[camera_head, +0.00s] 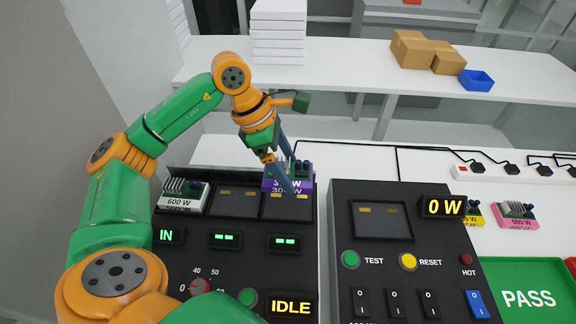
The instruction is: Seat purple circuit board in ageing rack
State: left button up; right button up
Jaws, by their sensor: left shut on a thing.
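The purple circuit board (306,184) carries green parts on top and a label that reads about 300 W, partly covered by the fingers. My left gripper (285,178) is shut on it, at the right-hand bay of the dark ageing rack (240,252). The board's lower edge is at the back of that bay; I cannot tell whether it touches. The middle bay (237,198) is empty. A white 600 W board (184,194) sits in the left bay. The rack shows IN, two green indicators and IDLE. My right gripper is not in view.
A dark test station (400,250) with an empty bay, buttons and a 0 W display stands right of the rack. Yellow and pink (516,215) boards lie farther right, near a green PASS tray (525,290). A power strip (485,171) and cables run behind.

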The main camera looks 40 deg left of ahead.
pick_arm(q)
jog(key=shift+r, duration=0.1)
jog(key=shift+s+d, duration=0.3)
jog(key=shift+s+d+f+b, duration=0.25)
jog(key=shift+s+f+b, duration=0.3)
jog(key=shift+b, duration=0.45)
jog(key=f+b, duration=0.3)
jog(key=f, duration=0.1)
jog(key=shift+w+a, duration=0.2)
jog(key=shift+w, duration=0.1)
jog(key=shift+f+b, duration=0.45)
jog(key=shift+r, duration=0.15)
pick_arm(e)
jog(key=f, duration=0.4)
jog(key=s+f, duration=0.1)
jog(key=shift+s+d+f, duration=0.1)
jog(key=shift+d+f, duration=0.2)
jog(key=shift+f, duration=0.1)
pick_arm(q)
jog(key=shift+d, duration=0.1)
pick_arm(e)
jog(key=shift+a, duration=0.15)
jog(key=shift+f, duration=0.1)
pick_arm(q)
jog(key=shift+f+b, duration=0.4)
jog(key=shift+f, duration=0.25)
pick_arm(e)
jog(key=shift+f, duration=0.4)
